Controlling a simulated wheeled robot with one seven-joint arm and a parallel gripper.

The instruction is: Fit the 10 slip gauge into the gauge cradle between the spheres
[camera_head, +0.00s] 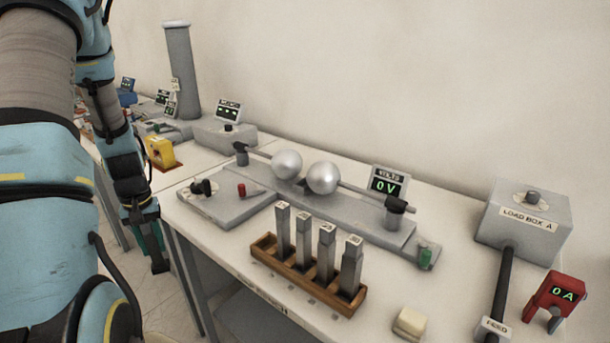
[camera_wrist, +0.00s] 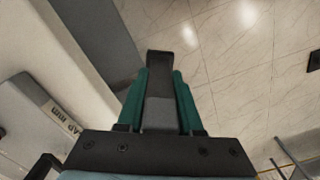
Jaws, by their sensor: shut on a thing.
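My gripper (camera_wrist: 162,75) is shut on a grey bar (camera_wrist: 158,108) with a dark end, held between its teal fingers. No number on the bar is readable. In the head view my gripper (camera_head: 152,242) hangs at the left, off the bench's front edge, with the bar's dark end (camera_head: 160,267) pointing down. Two silver spheres, left (camera_head: 287,164) and right (camera_head: 322,178), stand close together on a grey base (camera_head: 372,224). The cradle between them is too small to make out clearly.
A grey panel (camera_head: 226,206) with a red knob lies left of the rack. A volts display (camera_head: 388,184) reads 0 V behind the spheres. A load box (camera_head: 524,225), red meter (camera_head: 553,301) and cream block (camera_head: 410,321) stand right. The wrist view shows open tiled floor (camera_wrist: 240,65).

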